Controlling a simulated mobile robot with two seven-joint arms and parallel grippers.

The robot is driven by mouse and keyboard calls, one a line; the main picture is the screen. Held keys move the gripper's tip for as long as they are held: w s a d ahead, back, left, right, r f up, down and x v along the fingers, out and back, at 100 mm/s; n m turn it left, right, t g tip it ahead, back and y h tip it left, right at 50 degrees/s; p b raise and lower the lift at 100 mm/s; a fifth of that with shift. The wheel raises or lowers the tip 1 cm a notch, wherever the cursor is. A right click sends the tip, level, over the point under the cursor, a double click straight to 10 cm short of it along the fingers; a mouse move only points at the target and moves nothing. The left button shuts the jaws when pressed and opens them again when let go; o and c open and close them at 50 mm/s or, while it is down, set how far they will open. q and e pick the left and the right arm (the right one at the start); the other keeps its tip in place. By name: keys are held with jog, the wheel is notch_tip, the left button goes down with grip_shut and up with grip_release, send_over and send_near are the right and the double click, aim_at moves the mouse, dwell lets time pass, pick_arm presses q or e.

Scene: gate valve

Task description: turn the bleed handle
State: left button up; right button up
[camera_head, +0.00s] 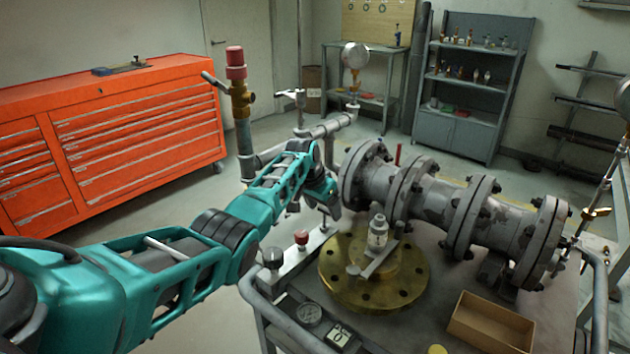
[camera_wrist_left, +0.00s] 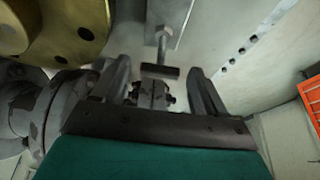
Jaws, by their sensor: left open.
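A small T-shaped handle, likely the bleed handle (camera_wrist_left: 160,71), has a dark crossbar on a pale stem. It shows in the left wrist view at the end of a light metal strip. My left gripper (camera_wrist_left: 161,88) is open, with one finger on each side of the handle's line; whether they touch it I cannot tell. In the head view, my left gripper (camera_head: 325,208) points down over the far end of the strip (camera_head: 297,256), and the handle is mostly hidden there. My right gripper is not in view.
A brass flange (camera_head: 350,290) lies on the table close to the strip. The grey flanged pipe (camera_head: 430,195) stands behind it. An open cardboard box (camera_head: 490,322) is at right.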

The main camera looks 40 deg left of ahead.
pick_arm(q)
jog(key=v, duration=0.9)
jog(key=shift+r, duration=0.25)
jog(key=shift+s, duration=0.1)
